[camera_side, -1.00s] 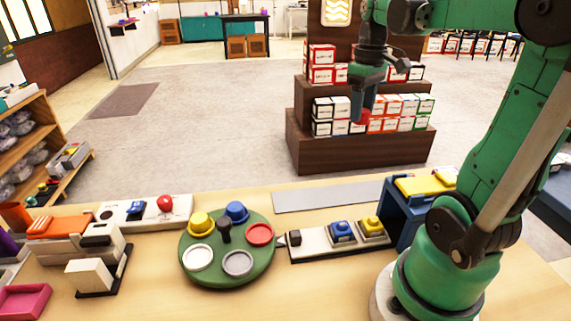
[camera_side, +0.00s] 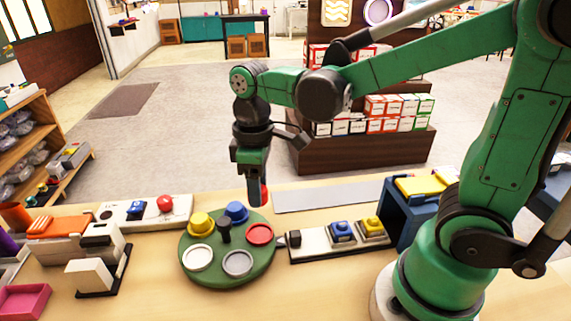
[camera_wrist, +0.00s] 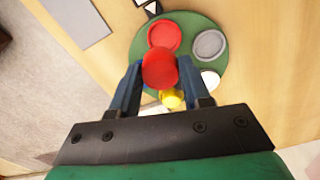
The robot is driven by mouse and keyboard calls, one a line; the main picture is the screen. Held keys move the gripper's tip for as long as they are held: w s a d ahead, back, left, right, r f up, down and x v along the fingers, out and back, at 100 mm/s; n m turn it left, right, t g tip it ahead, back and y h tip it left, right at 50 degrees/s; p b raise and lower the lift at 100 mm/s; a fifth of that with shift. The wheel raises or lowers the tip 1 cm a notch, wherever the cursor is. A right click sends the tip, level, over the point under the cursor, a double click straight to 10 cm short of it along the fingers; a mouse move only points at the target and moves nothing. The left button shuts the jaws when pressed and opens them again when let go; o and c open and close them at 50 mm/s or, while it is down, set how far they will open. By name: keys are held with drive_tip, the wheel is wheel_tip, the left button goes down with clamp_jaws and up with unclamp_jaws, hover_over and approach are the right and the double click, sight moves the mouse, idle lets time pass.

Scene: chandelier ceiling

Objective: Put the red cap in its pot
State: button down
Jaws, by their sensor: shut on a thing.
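The red cap (camera_wrist: 159,69) is between the two fingers of my gripper (camera_wrist: 163,80) in the wrist view. In the side view my gripper (camera_side: 256,190) holds it above the far right of the round green tray (camera_side: 222,281); the cap (camera_side: 264,194) is partly hidden behind a finger. The red pot (camera_side: 260,234) is a red-rimmed round place at the tray's right. It also shows in the wrist view (camera_wrist: 165,35), just beyond the cap. The cap is apart from the pot.
The tray also bears a yellow cap (camera_side: 200,223), a blue cap (camera_side: 236,211), a black central knob (camera_side: 224,232), a white pot (camera_side: 198,257) and a grey pot (camera_side: 237,263). A panel with blue and yellow buttons (camera_side: 341,234) stands right of it. A grey strip (camera_side: 325,196) lies behind.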

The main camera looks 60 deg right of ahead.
drive_tip(key=shift+a+f, duration=0.3)
drive_tip(key=shift+f, duration=0.1)
hover_over(260, 235)
drive_tip(key=shift+f, duration=2.15)
drive_tip(key=shift+f, duration=0.35)
drive_tip(key=shift+f, duration=0.2)
drive_tip(key=shift+f, duration=0.5)
idle(0.3)
drive_tip(key=shift+c, duration=1.6)
unclamp_jaws()
drive_tip(key=shift+o, duration=0.2)
drive_tip(key=shift+o, duration=1.4)
